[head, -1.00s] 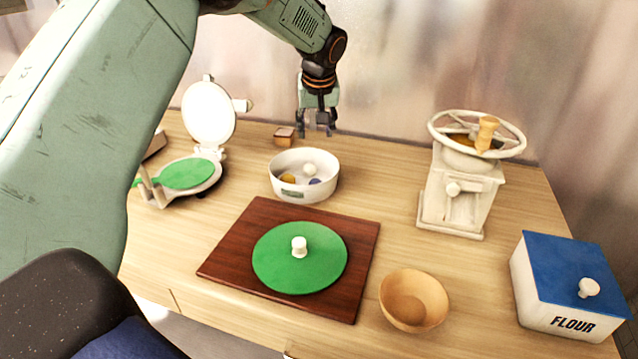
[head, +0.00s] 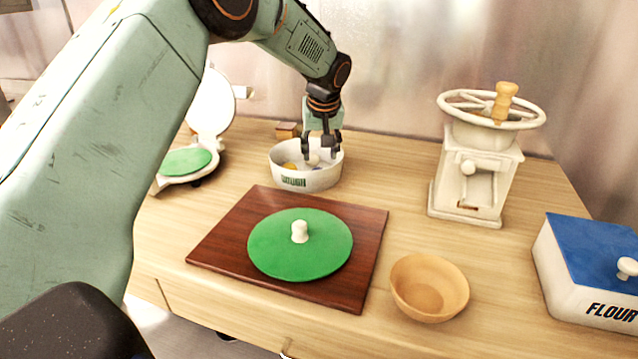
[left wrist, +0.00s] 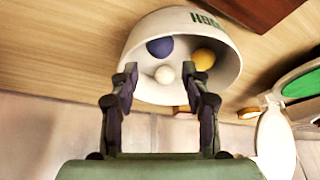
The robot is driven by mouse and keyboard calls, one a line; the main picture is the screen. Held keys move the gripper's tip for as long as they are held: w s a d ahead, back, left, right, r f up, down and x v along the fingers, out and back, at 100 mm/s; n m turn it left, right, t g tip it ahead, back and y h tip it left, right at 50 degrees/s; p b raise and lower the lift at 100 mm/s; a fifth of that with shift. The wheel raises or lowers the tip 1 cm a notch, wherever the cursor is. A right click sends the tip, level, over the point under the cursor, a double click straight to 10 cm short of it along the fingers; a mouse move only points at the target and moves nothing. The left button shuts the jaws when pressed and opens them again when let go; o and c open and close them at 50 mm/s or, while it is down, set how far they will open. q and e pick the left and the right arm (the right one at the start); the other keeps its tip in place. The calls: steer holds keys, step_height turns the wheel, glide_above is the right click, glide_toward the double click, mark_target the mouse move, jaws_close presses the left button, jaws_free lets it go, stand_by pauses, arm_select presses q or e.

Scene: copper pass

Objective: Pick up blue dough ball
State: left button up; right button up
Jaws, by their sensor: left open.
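The blue dough ball (left wrist: 160,47) lies inside the white bowl (left wrist: 228,75). A yellow ball (left wrist: 203,59) and a white ball (left wrist: 164,75) lie beside it. In the head view the bowl (head: 293,181) stands behind the wooden board, and I cannot make out the blue ball clearly there. My left gripper (head: 322,152) points down at the bowl's right part. In the left wrist view its fingers (left wrist: 160,78) are open and apart, with the white ball between the tips and the blue ball a little beyond them. Nothing is held. My right gripper is not in view.
A dark board (head: 220,239) with a green disc (head: 270,245) lies in front of the bowl. A white press (head: 208,108) stands left, a grinder (head: 478,165) right. A wooden bowl (head: 430,290) and a flour box (head: 585,275) are at front right. A small wooden block (head: 287,130) sits behind the bowl.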

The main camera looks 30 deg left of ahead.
arm_select(q)
steer(key=shift+a+f, duration=0.1)
steer(key=shift+f, duration=0.2)
steer(key=x, duration=0.6)
steer(key=shift+w, duration=0.2)
steer(key=shift+a+f+b, duration=0.15)
steer(key=shift+f+b, duration=0.15)
steer(key=shift+f, duration=0.05)
steer(key=shift+w+f, duration=0.15)
steer(key=shift+f, duration=0.05)
steer(key=shift+r, duration=0.15)
steer(key=c, duration=0.6)
steer(key=shift+c, duration=1.4)
